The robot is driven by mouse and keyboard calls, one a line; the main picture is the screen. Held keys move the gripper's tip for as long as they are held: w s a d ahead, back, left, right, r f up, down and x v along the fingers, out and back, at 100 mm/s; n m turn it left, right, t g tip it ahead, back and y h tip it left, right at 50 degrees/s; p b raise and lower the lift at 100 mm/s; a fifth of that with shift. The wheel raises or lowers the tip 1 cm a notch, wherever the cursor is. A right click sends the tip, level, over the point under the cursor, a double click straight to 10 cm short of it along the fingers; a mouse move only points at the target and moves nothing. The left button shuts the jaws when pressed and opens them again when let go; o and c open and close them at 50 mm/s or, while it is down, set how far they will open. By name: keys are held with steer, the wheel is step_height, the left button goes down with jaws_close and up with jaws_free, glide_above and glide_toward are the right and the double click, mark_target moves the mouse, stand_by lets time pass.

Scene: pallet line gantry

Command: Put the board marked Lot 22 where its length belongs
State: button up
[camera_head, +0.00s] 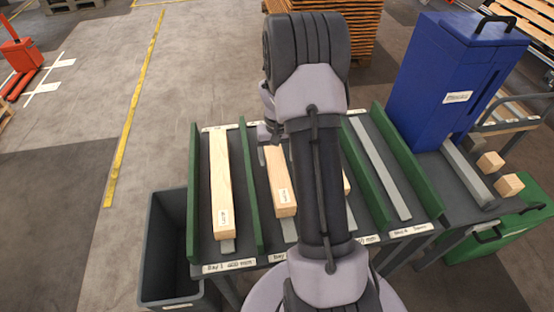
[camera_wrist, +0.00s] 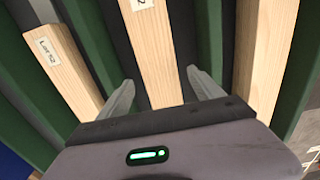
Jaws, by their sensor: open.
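Three pale boards lie in green-walled bays on the rack. The middle board (camera_head: 280,185) is in the second bay from the left; in the wrist view the same board (camera_wrist: 160,50) has a cut-off label ending in "2". My gripper (camera_wrist: 162,95) is open above its far end, a finger to each side, with nothing held. The left board (camera_head: 221,185) is longer, its label too small to read; it seems to be the right-hand board (camera_wrist: 265,55) in the wrist view. A third board (camera_head: 346,184), mostly behind my arm, seems to be the one labelled "Lot 52" (camera_wrist: 65,75).
The rightmost bay (camera_head: 380,170) holds only a grey strip. Bay signs (camera_head: 228,267) line the front edge, their lengths hardly readable. A blue case (camera_head: 440,80) and two wood blocks (camera_head: 490,162) stand at right. A dark bin (camera_head: 165,240) stands at left. Green dividers (camera_head: 250,185) rise between bays.

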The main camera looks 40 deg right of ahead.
mark_target(277, 165)
step_height(277, 165, up, 10)
steer(key=f+p, duration=0.1)
steer(key=p, duration=0.1)
steer(key=s+a+r+n+t, duration=0.1)
steer(key=s+a+r+t, duration=0.2)
steer(key=a+r, duration=1.3)
steer(key=s+a+r+n+t+y, duration=0.1)
steer(key=s+a+r+t+y, duration=0.2)
steer(key=s+a, duration=1.2)
steer(key=shift+h, duration=0.5)
steer(key=f+b, duration=0.1)
steer(key=b, duration=0.1)
steer(key=f+b, duration=0.4)
steer(key=shift+w+d+f+b, duration=0.1)
steer(key=shift+d+f+b, duration=0.1)
steer(key=shift+d+b, duration=0.1)
